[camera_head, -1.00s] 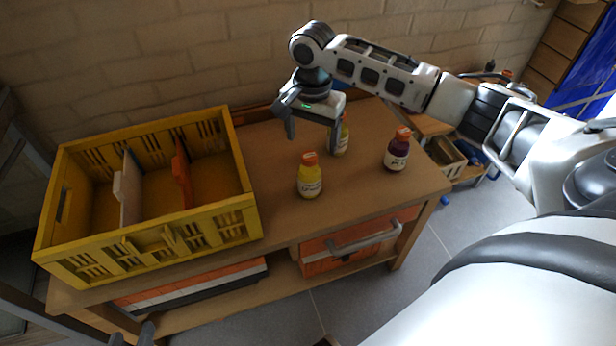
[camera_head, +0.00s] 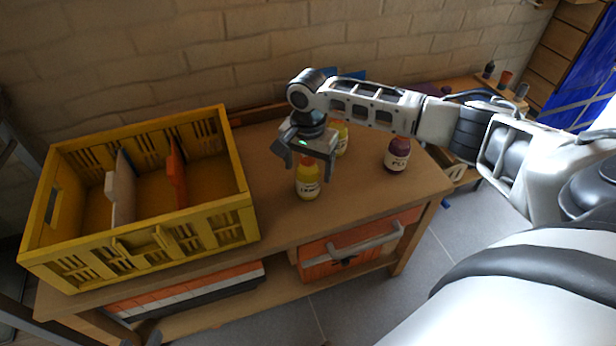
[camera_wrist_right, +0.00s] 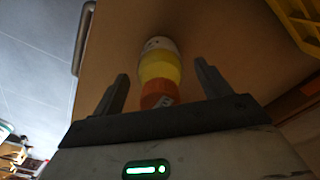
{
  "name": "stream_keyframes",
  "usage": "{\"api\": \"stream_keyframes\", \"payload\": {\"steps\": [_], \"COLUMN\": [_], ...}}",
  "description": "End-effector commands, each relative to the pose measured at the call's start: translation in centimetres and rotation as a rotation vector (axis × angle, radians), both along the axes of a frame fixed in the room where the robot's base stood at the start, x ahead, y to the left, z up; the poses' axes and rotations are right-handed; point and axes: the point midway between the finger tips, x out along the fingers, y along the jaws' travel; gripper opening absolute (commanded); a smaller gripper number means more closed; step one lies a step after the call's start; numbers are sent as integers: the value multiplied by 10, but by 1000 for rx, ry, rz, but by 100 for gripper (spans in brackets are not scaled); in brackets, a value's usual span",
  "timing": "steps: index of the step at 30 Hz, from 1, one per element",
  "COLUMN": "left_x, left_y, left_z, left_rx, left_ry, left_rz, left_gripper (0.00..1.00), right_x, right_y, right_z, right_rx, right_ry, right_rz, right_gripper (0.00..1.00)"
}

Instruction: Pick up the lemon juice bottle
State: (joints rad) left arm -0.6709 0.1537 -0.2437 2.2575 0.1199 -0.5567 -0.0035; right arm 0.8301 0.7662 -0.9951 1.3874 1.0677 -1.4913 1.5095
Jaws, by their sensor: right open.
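A yellow bottle with an orange cap (camera_head: 307,184), apparently the lemon juice bottle, stands upright near the front of the wooden table. My right gripper (camera_head: 308,169) is open and points down over it, with a finger on each side of its upper part. In the right wrist view the orange cap and yellow body (camera_wrist_right: 160,70) lie between the open fingers, with gaps on both sides. Of my left gripper, only a dark tip (camera_head: 154,338) shows at the bottom edge; its jaws cannot be read.
A second yellow bottle (camera_head: 342,141) stands just behind, partly hidden by the right gripper. A yellow crate (camera_head: 190,238) with dividers fills the table's left side. Bare tabletop lies between crate and bottles.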

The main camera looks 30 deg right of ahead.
Motion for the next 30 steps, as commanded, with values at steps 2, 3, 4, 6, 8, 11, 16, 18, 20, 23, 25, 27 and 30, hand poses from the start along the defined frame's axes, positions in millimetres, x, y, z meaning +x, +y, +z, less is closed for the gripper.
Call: {"api": "stream_keyframes", "payload": {"steps": [2, 3, 4, 6, 8, 11, 16, 18, 20, 23, 25, 27, 30], "left_x": [0, 0, 0, 0, 1, 1, 0, 0, 0, 1, 0, 0, -2], "left_y": [0, 0, 0, 0, 0, 0, 1, 1, 1, 2, 4, 6, 10], "left_z": [1, 1, 1, 2, 2, 2, 3, 4, 7, 13, 19, 31, 50], "left_rx": [-1, -1, -1, -1, -1, -1, -1, 0, 1, 2, 6, 10, 9], "left_ry": [-2, -3, -3, -5, -6, -6, -6, -8, -11, -19, -28, -44, -75], "left_rz": [0, 0, 0, 1, 2, 2, 3, 3, 4, 7, 11, 17, 30], "left_gripper": [36, 36, 36, 36, 36, 36, 36, 36, 36, 36, 36, 36, 36], "right_x": [0, 0, 0, 0, 0, 0, 1, 1, 1, 1, 0, -11, -28], "right_y": [0, 0, 0, 0, 0, 0, 0, 0, 0, 0, 1, 8, 20], "right_z": [0, 0, 0, 0, 1, 1, 3, 7, 12, 26, 39, 53, 78], "right_rx": [0, 0, 0, 0, 1, 1, 1, 2, 2, 2, 2, 2, 2], "right_ry": [0, 0, 0, 0, -2, -2, -2, -3, -3, -3, -3, -2, -3], "right_rz": [0, 0, 0, 0, 0, 0, 0, 0, 0, -1, 1, 5, 6], "right_gripper": [62, 51, 43, 24, 19, 19, 19, 19, 19, 19, 19, 19, 19]}}
